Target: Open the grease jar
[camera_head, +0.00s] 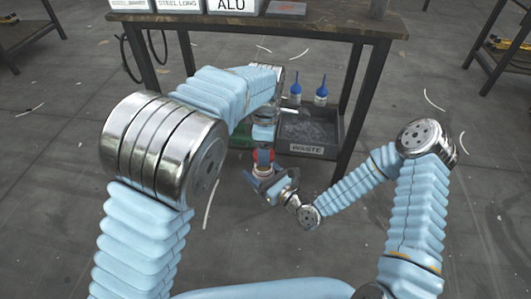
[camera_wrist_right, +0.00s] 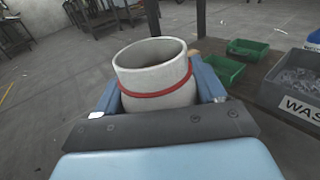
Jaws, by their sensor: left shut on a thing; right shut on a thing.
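The grease jar (camera_wrist_right: 155,75) is a pale grey cylinder with a red band. It is tilted a little in the right wrist view, and its top looks open, with the inner wall showing. My right gripper (camera_head: 270,183) is shut around the jar's sides, and the jar (camera_head: 260,172) is small and partly hidden in the head view. My left gripper (camera_head: 264,151) points down above the jar in the head view and is shut on a small red thing, probably the lid. The left gripper does not show in the right wrist view.
A workbench (camera_head: 340,22) with labelled boxes stands ahead. On its lower shelf are a dark waste bin (camera_head: 306,151) and two blue-tipped bottles (camera_head: 321,92). Green bins (camera_wrist_right: 248,50) show beside the waste bin in the wrist view. The floor around is mostly open.

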